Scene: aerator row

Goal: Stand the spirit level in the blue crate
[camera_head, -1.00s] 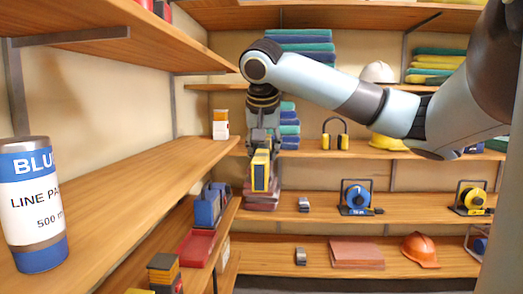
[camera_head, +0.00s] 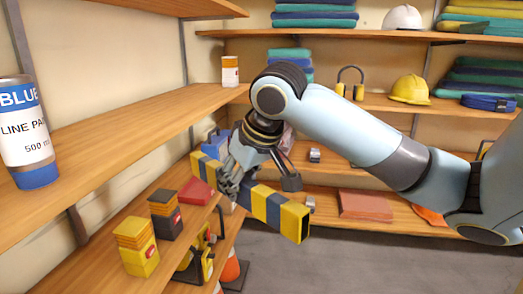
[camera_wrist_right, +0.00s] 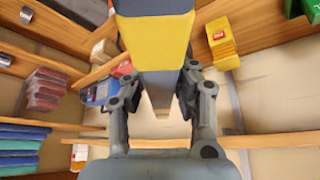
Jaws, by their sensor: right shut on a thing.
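The spirit level (camera_head: 268,205) is a long bar with yellow and dark blue bands. My right gripper (camera_head: 231,180) is shut on it near its middle, and it slants in the air, its near end down to the right. In the right wrist view the level (camera_wrist_right: 155,70) lies between the fingers of the right gripper (camera_wrist_right: 162,112). A blue box-like thing, apparently the blue crate (camera_head: 215,144), stands on the left middle shelf behind the level's far end, partly covered. It also shows in the right wrist view (camera_wrist_right: 97,93). My left gripper is not in view.
A red tray (camera_head: 196,191), a dark stacked box (camera_head: 165,214) and a yellow one (camera_head: 138,250) stand on the left shelf near the level. The paint can (camera_head: 25,135) stands on the board above. An orange cone (camera_head: 231,268) is below. Grey floor is free at lower right.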

